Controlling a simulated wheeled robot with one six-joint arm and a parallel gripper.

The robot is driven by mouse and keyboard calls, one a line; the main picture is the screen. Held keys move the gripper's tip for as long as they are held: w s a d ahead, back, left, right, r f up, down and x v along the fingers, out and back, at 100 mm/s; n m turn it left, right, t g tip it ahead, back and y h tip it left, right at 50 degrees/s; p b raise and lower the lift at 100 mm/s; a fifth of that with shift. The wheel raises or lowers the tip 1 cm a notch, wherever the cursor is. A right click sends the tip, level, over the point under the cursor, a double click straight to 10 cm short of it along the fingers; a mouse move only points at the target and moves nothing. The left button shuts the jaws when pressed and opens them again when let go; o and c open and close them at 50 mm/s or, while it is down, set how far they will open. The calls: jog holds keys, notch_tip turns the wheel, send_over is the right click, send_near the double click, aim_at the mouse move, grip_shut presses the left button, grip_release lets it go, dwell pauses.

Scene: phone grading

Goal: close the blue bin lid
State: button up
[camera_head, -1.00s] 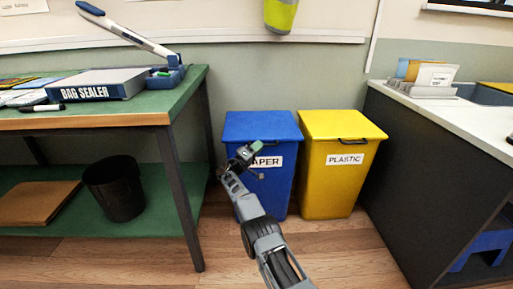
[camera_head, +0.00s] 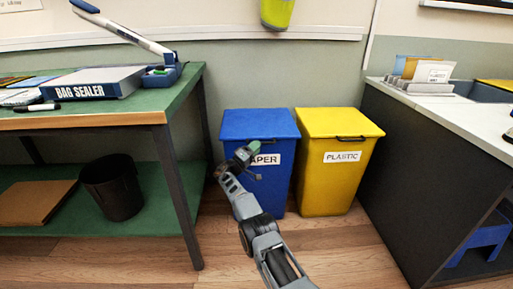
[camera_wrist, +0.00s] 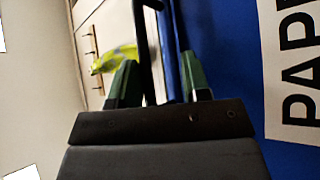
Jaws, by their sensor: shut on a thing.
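The blue bin (camera_head: 235,190) with the PAPER label stands against the back wall. Its lid (camera_head: 258,123) lies down flat over the top, with no gap that I can see in the head view. My gripper (camera_head: 246,153) is at the front edge of the lid, left of the label and partly covering it. In the wrist view my gripper (camera_wrist: 158,82) has its green fingers on either side of a dark bar (camera_wrist: 144,45), which looks like the lid's handle, and is shut on it. The blue bin front (camera_wrist: 225,60) fills the right there.
A yellow PLASTIC bin (camera_head: 335,185) stands close on the right of the blue one. A green table (camera_head: 185,95) with a bag sealer is on the left, with a black basket (camera_head: 112,187) on its lower shelf. A dark counter (camera_head: 420,180) stands on the right. Floor in front is clear.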

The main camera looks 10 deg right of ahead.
jog(key=p+v, duration=0.5)
jog(key=v, duration=0.8)
jog(key=shift+a+f, duration=0.1)
jog(key=s+d+r+g+y+p, duration=0.25)
jog(key=r+p, duration=0.25)
jog(key=r, duration=0.3)
jog(key=s+d+r+g+y+p, duration=0.15)
jog(key=d+r+p, duration=0.25)
jog(key=r, duration=0.4)
jog(key=s+d+r+g+y+p, duration=0.1)
jog(key=d+r+g+p, duration=0.15)
jog(key=r+p, duration=0.4)
jog(key=s+d+r+g+y+p, duration=0.1)
jog(key=s+d+r+y+p, duration=0.2)
jog(key=s+r, duration=0.45)
jog(key=s+d+r+g+y+p, duration=0.1)
jog(key=s+r+y+p, duration=0.2)
jog(key=s+r+p, duration=0.45)
jog(key=s+a+r+y+p, duration=0.1)
jog(key=s+r+y+p, duration=0.2)
jog(key=s, duration=0.4)
jog(key=s+a+r+t+y+p, duration=0.1)
jog(key=s+a+r+y+p, duration=0.1)
jog(key=s+r+p, duration=0.2)
jog(key=s+a+r+y+p, duration=0.2)
jog(key=s+r, duration=0.3)
jog(key=s, duration=0.5)
jog(key=shift+s+a+r+y+p, duration=0.2)
jog(key=shift+s+y+p, duration=0.1)
jog(key=shift+y+p, duration=0.5)
